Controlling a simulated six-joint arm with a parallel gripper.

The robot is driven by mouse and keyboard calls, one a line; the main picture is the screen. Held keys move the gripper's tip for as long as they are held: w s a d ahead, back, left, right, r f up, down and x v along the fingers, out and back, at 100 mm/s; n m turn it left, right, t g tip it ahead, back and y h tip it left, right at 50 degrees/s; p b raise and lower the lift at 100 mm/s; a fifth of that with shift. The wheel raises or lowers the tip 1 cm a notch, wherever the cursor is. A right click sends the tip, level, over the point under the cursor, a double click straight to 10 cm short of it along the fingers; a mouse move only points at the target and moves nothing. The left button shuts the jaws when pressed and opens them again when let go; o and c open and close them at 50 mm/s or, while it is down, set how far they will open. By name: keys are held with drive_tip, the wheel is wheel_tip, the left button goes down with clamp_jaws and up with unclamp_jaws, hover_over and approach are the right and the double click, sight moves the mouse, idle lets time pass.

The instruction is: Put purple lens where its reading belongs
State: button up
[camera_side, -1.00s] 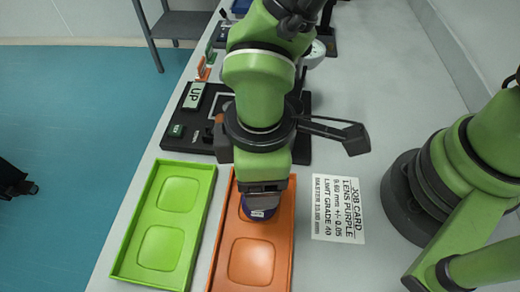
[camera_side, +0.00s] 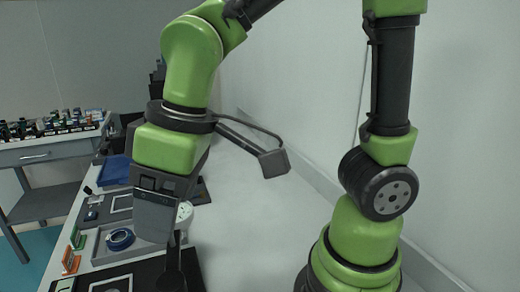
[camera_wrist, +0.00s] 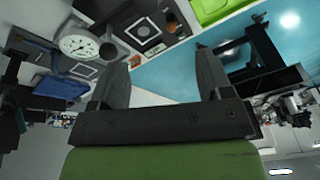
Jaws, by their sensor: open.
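My gripper (camera_wrist: 162,78) is open, with nothing between its fingers in the wrist view. In the side view my gripper (camera_side: 172,258) hangs above the bench, pointing down, near a dark plate. No purple lens can be made out for certain now. A dark blue ring (camera_side: 119,239) lies on a grey plate (camera_side: 95,252) left of my gripper; I cannot tell whether it is a lens. A green tray (camera_wrist: 212,9) shows at the top of the wrist view. The orange tray and the job card are outside the side view.
A white dial gauge (camera_wrist: 79,46) shows in the wrist view, partly behind my gripper in the side view. A blue bin (camera_side: 113,171) stands farther back. Small orange (camera_side: 70,261) and green (camera_side: 77,238) stands line the left edge. A side table (camera_side: 45,150) holds several bottles.

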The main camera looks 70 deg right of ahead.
drive_tip(key=s+d+r+m+t, duration=0.4)
drive_tip(key=s+d+r+m, duration=0.2)
drive_tip(key=d, duration=0.4)
drive_tip(key=shift+s+d+m+t, duration=0.15)
drive_tip(key=shift+s+m+t, duration=0.3)
drive_tip(key=shift+m, duration=0.75)
